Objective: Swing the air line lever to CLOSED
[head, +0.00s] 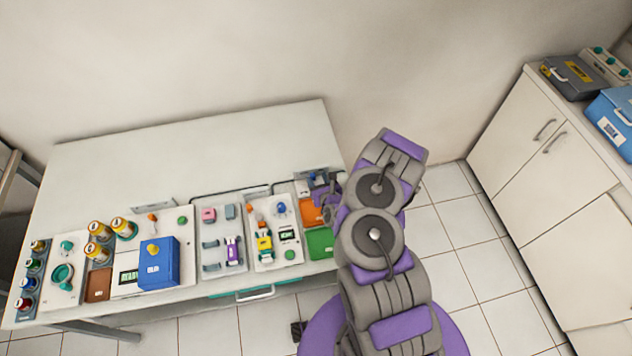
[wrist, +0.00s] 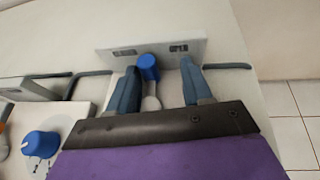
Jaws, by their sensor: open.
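The air line lever has a blue knob (wrist: 149,67) and a pale arm below it, in the wrist view. It stands in front of a grey plate (wrist: 190,47) with two small dark labels, too small to read. The knob is between the labels, nearer the left one. My gripper (wrist: 160,72) is open, with its two blue-grey fingers on either side of the lever. The knob is close to the left finger; I cannot tell if they touch. In the head view my gripper (head: 324,192) is at the table's right end, where my arm partly hides the lever area.
Dark pipes (wrist: 228,66) run out on both sides of the plate. A panel with another blue knob (wrist: 40,145) lies at lower left in the wrist view. Orange and green trays (head: 320,243) sit close by on the table (head: 200,140). The table's back is clear.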

